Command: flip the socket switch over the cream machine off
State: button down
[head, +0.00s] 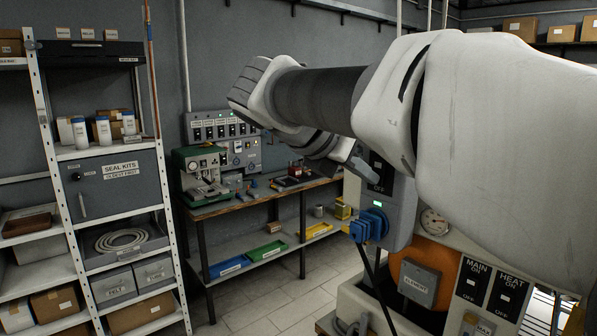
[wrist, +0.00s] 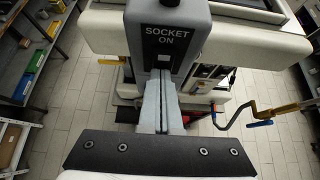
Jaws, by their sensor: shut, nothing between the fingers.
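The grey socket box (head: 403,205) stands over the cream machine (head: 350,302). A black switch plate (head: 381,172) on its face reads OFF at the bottom in the head view; its upper part is hidden by my arm. In the wrist view the plate (wrist: 167,38) reads SOCKET ON, with a small pale rocker (wrist: 164,58) below the words. A green lamp (head: 377,204) is lit above a blue plug (head: 370,225) with a black cable. My gripper (wrist: 157,82) is shut and empty, its fingertips at the box face just below the rocker; contact cannot be told.
Below the box are a gauge (head: 434,222), an orange round part and a panel with MAIN and HEAT switches (head: 487,288). A crank handle (wrist: 250,115) sticks out at the right in the wrist view. A workbench (head: 250,192) and shelves stand left; tiled floor between is clear.

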jog(key=shift+d+f+h, duration=0.15)
jog(key=shift+f+h, duration=0.15)
jog(key=shift+r, duration=0.25)
jog(key=shift+w+r, duration=0.1)
jog(key=shift+r+p, duration=0.8)
jog(key=shift+p, duration=0.15)
